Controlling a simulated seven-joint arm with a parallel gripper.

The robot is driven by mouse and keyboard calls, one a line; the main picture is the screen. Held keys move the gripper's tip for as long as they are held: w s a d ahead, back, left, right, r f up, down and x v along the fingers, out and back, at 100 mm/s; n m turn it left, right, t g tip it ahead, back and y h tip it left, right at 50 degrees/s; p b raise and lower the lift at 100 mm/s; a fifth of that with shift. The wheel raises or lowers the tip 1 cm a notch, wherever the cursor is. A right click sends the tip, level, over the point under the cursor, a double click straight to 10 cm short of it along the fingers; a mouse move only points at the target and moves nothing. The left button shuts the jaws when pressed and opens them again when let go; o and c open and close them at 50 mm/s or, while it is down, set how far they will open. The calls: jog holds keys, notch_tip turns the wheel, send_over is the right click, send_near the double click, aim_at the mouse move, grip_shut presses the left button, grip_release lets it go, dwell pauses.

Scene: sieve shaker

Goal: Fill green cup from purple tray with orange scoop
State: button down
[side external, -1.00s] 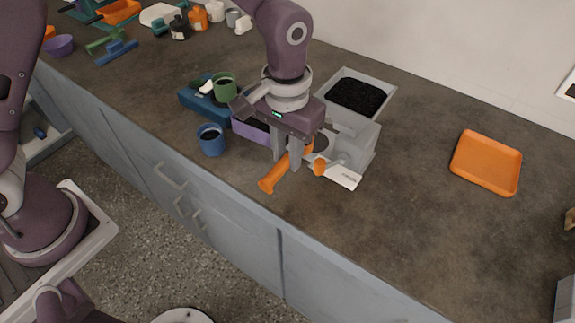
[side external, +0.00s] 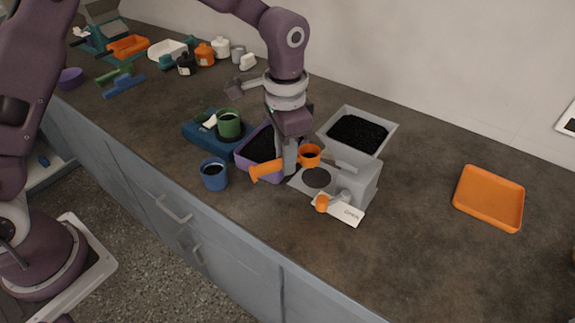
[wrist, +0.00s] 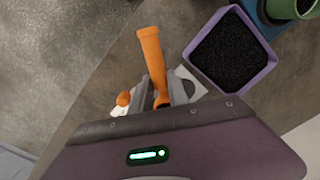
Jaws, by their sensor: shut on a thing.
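My gripper (side external: 288,160) is shut on the orange scoop (side external: 267,171), between its handle and bowl. The scoop's bowl (side external: 310,160) faces up beside the grey shaker and looks dark inside.
A blue cup (side external: 214,181) stands near the counter's front edge. A grey machine (side external: 355,180) with a hopper of black grains (side external: 385,135) and an orange knob (side external: 322,203) stands on the right. An orange tray (side external: 489,199) lies farther right, with bare counter between. Bottles and containers stand at the back left.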

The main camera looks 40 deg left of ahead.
jog(key=w+a+m, duration=1.5)
jog(key=w+m, duration=0.2)
jog(key=m, duration=0.6)
jog(key=s+d+r+t+y, duration=0.2)
jog(key=s+t+y, duration=0.5)
jog(key=t, duration=1)
jog(key=shift+d+r+y, duration=0.3)
jog(key=shift+d+y, duration=0.6)
jog(key=shift+y, duration=0.5)
